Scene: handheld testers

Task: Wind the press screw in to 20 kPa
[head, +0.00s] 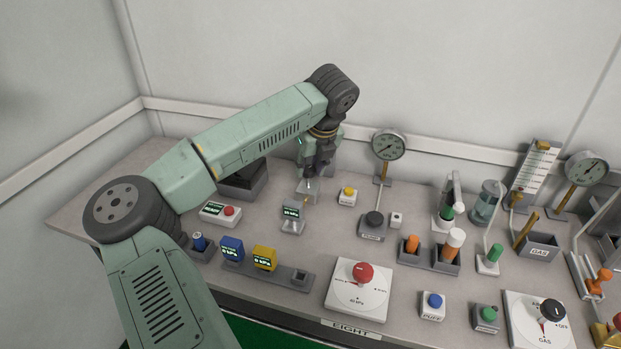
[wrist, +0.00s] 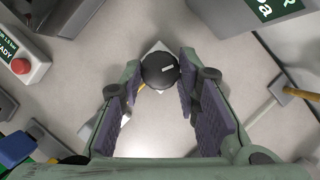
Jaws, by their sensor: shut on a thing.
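A round black knob (wrist: 160,70) with a white mark shows in the wrist view; I take it for the press screw. My gripper (wrist: 158,78) is shut on it, with a fingertip on each side. In the head view my gripper (head: 311,180) points down near the back wall, and its fingers mostly hide the knob there. A small grey display (head: 292,213) stands just in front of it; its digits are too small to read. A dark display with green on it (wrist: 285,8) is partly cut off in the wrist view.
A white box with a red button (head: 221,211) is to the left, a yellow-button box (head: 347,195) to the right. A round gauge (head: 388,145) stands behind. A white dial plate (head: 345,300) with a red knob and blue and yellow kPa blocks (head: 264,257) are in front.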

